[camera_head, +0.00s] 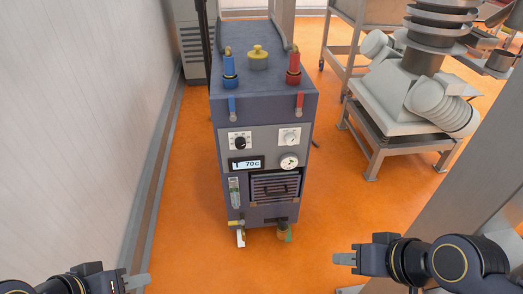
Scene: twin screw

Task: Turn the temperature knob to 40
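The machine is a dark blue-grey cabinet (265,190) standing on the orange floor in the middle of the view. A black knob (240,143) sits on a white plate at the upper left of its front, and a light knob (290,138) sits on a plate to the right. The display (246,164) below the black knob appears to read 70c. My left gripper (140,282) is at the bottom left and my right gripper (345,259) is at the lower right. Both are well apart from the machine. Their finger gaps are not clear.
Blue (229,72) and red (293,68) fittings and a yellow cap (258,57) stand on the machine's top. A round gauge (289,161) is on its front. A white wall (75,120) is at left, and a metal stand (390,140) at right. Floor in front is clear.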

